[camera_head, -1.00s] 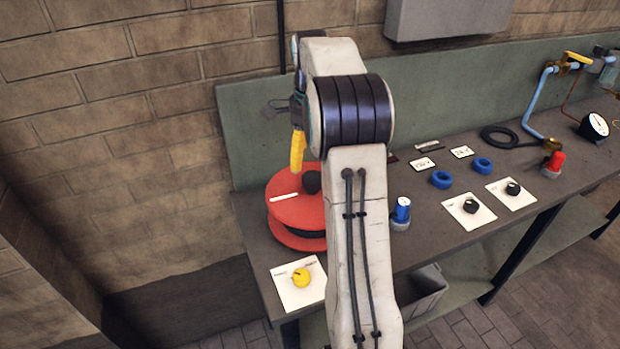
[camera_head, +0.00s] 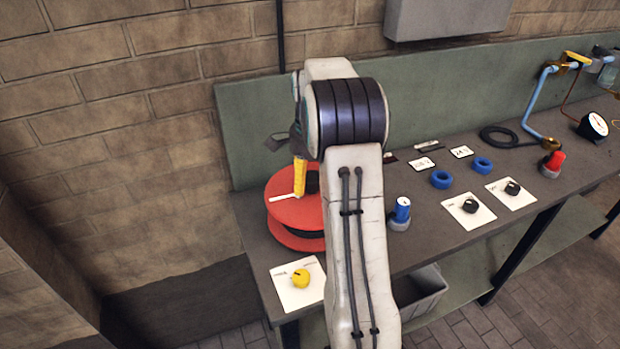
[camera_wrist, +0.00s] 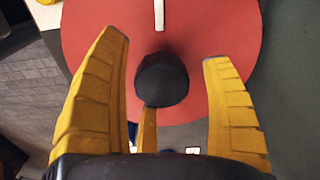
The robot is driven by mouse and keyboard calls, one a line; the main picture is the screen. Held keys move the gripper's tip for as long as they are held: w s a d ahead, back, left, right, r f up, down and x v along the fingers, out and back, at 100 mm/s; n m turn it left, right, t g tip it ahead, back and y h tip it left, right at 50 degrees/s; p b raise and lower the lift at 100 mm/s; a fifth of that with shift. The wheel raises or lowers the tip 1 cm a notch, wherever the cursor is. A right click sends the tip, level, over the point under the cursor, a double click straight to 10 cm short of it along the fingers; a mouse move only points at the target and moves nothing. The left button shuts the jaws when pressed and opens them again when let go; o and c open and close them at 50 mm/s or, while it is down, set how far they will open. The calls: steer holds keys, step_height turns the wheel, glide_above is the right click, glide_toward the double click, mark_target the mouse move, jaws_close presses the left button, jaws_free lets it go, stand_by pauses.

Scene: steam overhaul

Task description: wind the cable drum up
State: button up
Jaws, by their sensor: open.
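The red cable drum (camera_head: 287,213) lies flat on the bench at its left end, with a white stripe on its top face. In the wrist view the drum's red face (camera_wrist: 200,28) fills the middle, with its black knob (camera_wrist: 162,79) standing up from it. My gripper (camera_wrist: 168,60) is open, its yellow fingers on both sides of the knob and a third finger partly behind it. I see no finger touching the knob. In the head view a yellow finger (camera_head: 300,177) points down over the drum beside the knob (camera_head: 312,182); my arm hides the rest.
A yellow knob on a white plate (camera_head: 290,298) sits in front of the drum. To the right stand a blue-topped part (camera_head: 401,210), blue rings (camera_head: 441,179) and black knobs on white cards (camera_head: 467,222). A wall (camera_head: 110,150) rises behind.

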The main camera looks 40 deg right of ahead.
steer(key=shift+f, duration=0.1)
steer(key=shift+c, duration=0.4)
steer(key=c, duration=1.1)
